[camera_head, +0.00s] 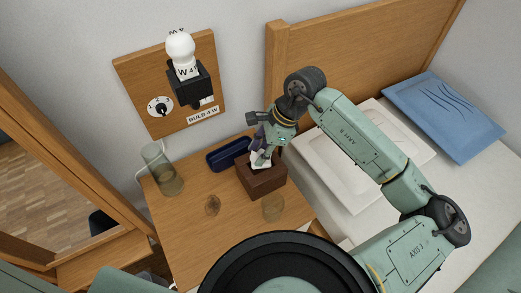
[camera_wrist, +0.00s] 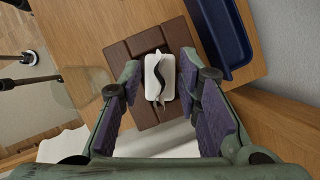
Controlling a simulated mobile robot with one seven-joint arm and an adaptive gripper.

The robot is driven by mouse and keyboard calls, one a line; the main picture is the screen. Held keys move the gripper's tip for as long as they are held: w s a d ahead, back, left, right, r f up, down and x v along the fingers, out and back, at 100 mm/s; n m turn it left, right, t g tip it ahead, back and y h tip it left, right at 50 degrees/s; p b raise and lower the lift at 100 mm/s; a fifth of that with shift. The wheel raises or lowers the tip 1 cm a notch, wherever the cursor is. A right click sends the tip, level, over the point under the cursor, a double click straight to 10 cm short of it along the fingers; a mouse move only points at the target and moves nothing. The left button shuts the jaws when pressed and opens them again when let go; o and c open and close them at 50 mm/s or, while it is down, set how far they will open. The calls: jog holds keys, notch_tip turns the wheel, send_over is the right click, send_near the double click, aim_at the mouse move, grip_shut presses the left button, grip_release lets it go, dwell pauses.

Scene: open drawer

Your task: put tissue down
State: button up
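A brown wooden tissue box (camera_head: 262,181) stands on the wooden bedside table. My gripper (camera_head: 262,149) is just above the box, pointing down. In the wrist view my gripper (camera_wrist: 160,80) is open, with a finger on each side of the tissue and visible gaps between. Contact is hard to tell in the head view.
A dark blue tray (camera_head: 228,154) lies behind the box. A translucent glass (camera_head: 166,170) stands at the table's left back. A bulb board (camera_head: 165,85) hangs on the wall; a bed with pillows (camera_head: 445,115) is right.

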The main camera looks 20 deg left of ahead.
jog(key=shift+r+p, duration=0.35)
jog(key=b+v, duration=0.2)
jog(key=v, duration=0.9)
jog(key=shift+r+b, duration=0.3)
jog(key=shift+b, duration=0.05)
jog(key=shift+d+f, duration=0.1)
jog(key=shift+d, duration=0.05)
